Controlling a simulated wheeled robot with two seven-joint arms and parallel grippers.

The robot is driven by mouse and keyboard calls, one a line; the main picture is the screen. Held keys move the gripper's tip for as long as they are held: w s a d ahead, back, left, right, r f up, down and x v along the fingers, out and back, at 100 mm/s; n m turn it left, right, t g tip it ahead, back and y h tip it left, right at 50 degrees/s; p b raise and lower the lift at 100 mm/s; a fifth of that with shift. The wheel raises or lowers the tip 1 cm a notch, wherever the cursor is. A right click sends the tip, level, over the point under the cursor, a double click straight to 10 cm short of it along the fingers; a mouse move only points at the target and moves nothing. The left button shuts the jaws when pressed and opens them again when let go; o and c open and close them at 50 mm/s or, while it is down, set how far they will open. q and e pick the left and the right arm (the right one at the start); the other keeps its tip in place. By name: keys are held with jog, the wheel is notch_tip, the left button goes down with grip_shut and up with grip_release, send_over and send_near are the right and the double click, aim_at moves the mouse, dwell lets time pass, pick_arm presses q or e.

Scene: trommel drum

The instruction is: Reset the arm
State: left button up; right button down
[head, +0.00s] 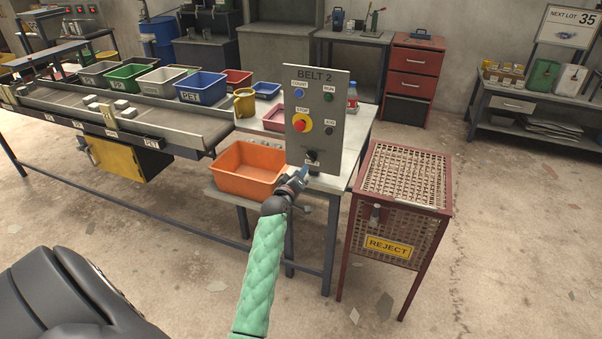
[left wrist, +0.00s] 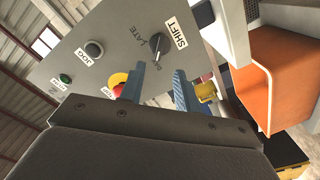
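My left gripper (head: 303,174) is in front of the lower part of the grey BELT 2 control panel (head: 316,105), at the end of my green-sleeved arm. In the left wrist view its two blue-grey fingers (left wrist: 159,75) stand apart with nothing held between them. A black selector knob (head: 312,156) is just above the gripper. In the left wrist view the knob (left wrist: 161,44) lies beyond the fingertips, between the labels SHIFT and one ending in LATE. I cannot tell whether a finger touches the panel. My right gripper is not in view.
An orange bin (head: 251,169) stands left of the gripper. A red mesh REJECT cage (head: 398,205) stands to the right. The conveyor (head: 150,112) with several coloured bins is at the left. Open floor (head: 510,240) lies right of the cage.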

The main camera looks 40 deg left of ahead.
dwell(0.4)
pick_arm(q)
jog(key=d+f+m+g+h, duration=0.45)
jog(key=d+f+m, duration=0.4)
jog(key=f, duration=0.65)
jog(key=s+d+f+m+g, duration=0.1)
jog(key=s+d+f+g, duration=0.1)
jog(key=s+d+f, duration=0.35)
jog(key=s+d+f+m+g, duration=0.1)
jog(key=s+d+f+g, duration=0.15)
jog(key=d+f, duration=0.55)
jog(key=s+d+f+m+g, duration=0.15)
jog(key=s+d+f, duration=0.25)
jog(key=s+f, duration=0.5)
jog(key=s+d+f+m+g, duration=0.1)
jog(key=s+d+f+g, duration=0.2)
jog(key=s+f, duration=0.55)
jog(key=s+d+f+g, duration=0.1)
jog(key=s+f, duration=0.3)
jog(key=s, duration=0.7)
jog(key=s+d+f+g, duration=0.1)
jog(key=s+d+f, duration=0.2)
jog(key=s, duration=0.8)
jog(key=shift+s+f+m, duration=0.25)
jog(key=shift+f+m, duration=0.1)
jog(key=shift+m, duration=0.05)
jog(key=shift+g+h, duration=0.25)
